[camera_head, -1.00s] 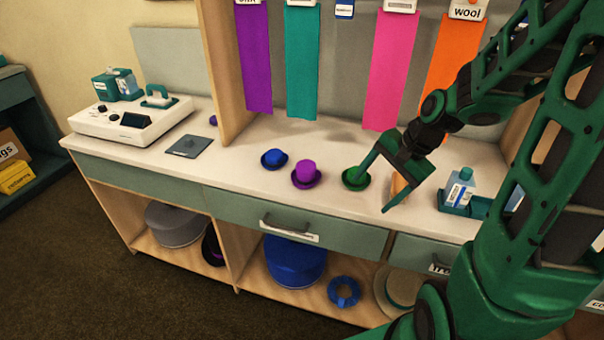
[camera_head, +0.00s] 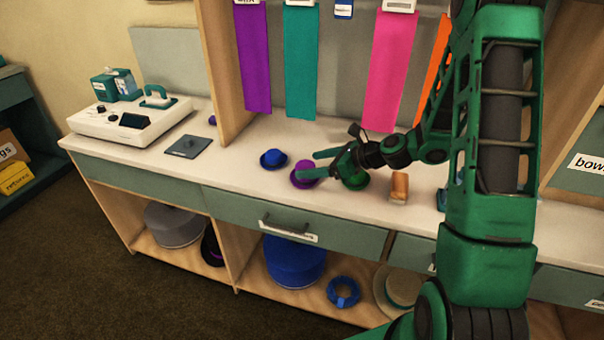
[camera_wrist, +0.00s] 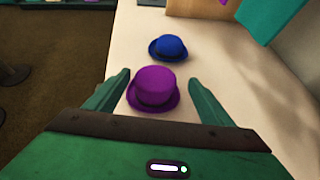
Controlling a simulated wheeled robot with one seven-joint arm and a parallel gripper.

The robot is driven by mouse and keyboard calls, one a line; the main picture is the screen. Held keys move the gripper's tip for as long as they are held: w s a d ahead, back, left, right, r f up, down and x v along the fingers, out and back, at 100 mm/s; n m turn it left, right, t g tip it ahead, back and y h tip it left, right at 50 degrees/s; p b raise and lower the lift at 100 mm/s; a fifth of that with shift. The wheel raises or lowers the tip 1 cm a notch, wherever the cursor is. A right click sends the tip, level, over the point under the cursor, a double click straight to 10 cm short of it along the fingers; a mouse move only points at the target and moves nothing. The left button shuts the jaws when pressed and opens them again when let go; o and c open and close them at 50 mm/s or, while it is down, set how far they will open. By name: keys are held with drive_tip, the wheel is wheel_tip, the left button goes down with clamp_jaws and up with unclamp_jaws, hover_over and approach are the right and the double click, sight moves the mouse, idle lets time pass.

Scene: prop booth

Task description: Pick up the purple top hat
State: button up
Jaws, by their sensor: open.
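In the wrist view the purple top hat (camera_wrist: 153,88) lies between the two spread fingers of my gripper (camera_wrist: 160,87), with a gap on each side. Its dark band and round brim show. I cannot tell the gripper's exact height over the counter.
A blue hat (camera_head: 273,159) sits just left of the purple one and shows beyond it in the wrist view (camera_wrist: 168,47). An orange-brown block (camera_head: 399,187) stands to the right. A grey pad (camera_head: 188,146) lies at left.

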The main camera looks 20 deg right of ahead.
sight(296, 168)
drive_tip(key=shift+s+x, duration=0.2)
drive_tip(key=shift+x, duration=3.4)
drive_tip(key=shift+a+f, duration=0.1)
drive_tip(key=shift+f, duration=0.05)
drive_tip(key=c, duration=1.1)
